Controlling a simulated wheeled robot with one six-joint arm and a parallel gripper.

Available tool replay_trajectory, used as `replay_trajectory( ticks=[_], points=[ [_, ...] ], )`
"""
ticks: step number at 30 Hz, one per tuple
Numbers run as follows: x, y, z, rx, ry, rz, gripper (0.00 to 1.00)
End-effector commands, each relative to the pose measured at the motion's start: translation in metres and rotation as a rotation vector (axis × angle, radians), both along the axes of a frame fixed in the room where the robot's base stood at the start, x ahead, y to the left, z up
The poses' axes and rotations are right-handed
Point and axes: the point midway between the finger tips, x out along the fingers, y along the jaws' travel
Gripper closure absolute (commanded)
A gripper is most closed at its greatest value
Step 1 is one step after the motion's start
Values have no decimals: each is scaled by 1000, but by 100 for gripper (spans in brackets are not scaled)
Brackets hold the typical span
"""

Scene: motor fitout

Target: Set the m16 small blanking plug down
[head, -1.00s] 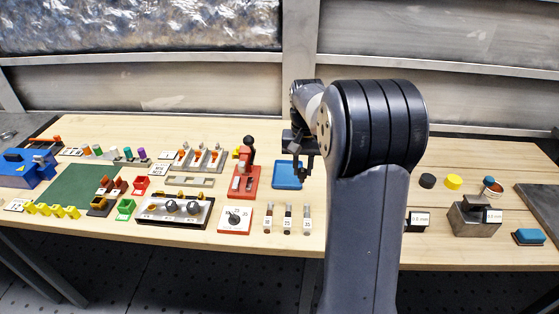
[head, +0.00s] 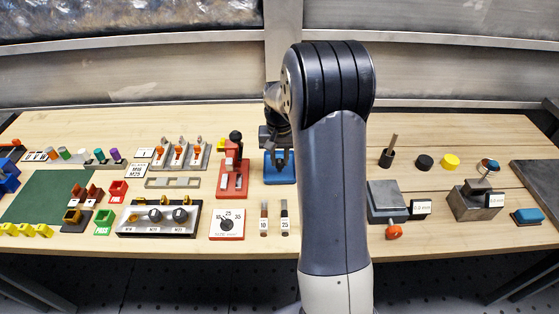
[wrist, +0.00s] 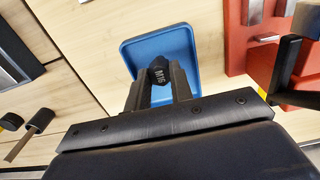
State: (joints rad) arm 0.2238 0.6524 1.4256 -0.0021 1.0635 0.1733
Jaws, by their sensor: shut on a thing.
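The m16 small blanking plug (wrist: 159,74) is dark, with M16 lettered on its face. In the wrist view my gripper (wrist: 158,88) is shut on it, one finger on each side. The plug is in front of a blue tray (wrist: 128,51) with a raised rim. I cannot tell whether the plug touches the tray floor. In the head view my gripper (head: 280,158) is at the blue tray (head: 283,178), and the plug is too small or hidden to make out there. The tray looks otherwise empty where it shows.
A red press-like fixture (head: 233,180) stands close left of the tray.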

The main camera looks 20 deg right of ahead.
Motion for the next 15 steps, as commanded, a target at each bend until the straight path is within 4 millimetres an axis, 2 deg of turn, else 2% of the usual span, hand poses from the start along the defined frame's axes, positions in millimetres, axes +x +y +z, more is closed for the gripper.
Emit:
replay_trajectory(
  ticks=[4,15],
  points=[
    [0,0,-15,1,2,0,100],
    [0,0,-21,0,1,0,100]
  ],
)
